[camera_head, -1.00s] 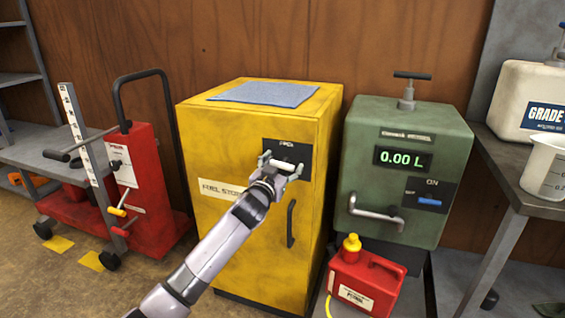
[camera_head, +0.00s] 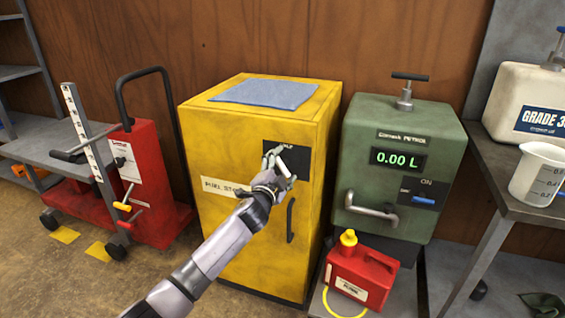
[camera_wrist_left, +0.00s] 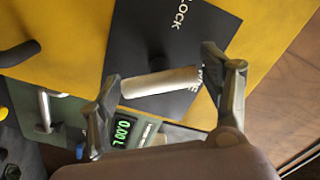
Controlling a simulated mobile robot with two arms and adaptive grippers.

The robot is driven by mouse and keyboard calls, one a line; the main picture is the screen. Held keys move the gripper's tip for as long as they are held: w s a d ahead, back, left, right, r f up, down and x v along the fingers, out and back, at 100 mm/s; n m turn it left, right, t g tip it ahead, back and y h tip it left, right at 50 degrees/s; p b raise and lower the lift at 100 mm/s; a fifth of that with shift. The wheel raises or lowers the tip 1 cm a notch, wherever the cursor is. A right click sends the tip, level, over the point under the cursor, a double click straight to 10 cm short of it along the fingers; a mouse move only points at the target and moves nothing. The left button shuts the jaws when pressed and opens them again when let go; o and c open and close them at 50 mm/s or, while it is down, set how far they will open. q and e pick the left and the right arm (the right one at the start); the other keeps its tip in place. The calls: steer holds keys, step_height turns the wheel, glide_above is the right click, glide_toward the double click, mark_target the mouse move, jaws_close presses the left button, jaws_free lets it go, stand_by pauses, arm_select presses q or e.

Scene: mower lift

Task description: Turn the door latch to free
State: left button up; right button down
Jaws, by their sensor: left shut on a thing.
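The yellow fuel cabinet (camera_head: 240,235) has a black latch plate (camera_head: 300,158) high on its door. The pale bar of the door latch (camera_wrist_left: 160,82) lies across this plate in the left wrist view, over a plate (camera_wrist_left: 172,40) lettered "LOCK". My left gripper (camera_head: 279,166) is at the latch, shut on the bar, with one finger at each end of it in the wrist view. In the head view the gripper hides much of the latch, and the bar slants down to the right. My right gripper is not in view.
A dark door handle (camera_head: 290,220) is below the latch. The green petrol dispenser (camera_head: 395,180), reading 0.00 L, stands close on the right, with a red petrol can (camera_head: 360,275) in front. A red lift (camera_head: 150,190) stands left. A blue cloth (camera_head: 265,93) lies on the cabinet.

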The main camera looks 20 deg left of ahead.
arm_select(q)
steer(key=m+p, duration=0.1)
steer(key=m, duration=0.2)
steer(key=shift+m, duration=0.3)
steer(key=shift+m+p, duration=0.55)
steer(key=shift+m, duration=1.15)
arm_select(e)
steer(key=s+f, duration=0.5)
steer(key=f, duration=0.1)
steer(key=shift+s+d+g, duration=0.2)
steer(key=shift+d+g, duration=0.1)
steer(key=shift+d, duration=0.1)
arm_select(q)
steer(key=o, duration=1.2)
steer(key=shift+c, duration=0.2)
steer(key=shift+f, duration=0.1)
steer(key=s, duration=1.2)
steer(key=shift+a, duration=0.2)
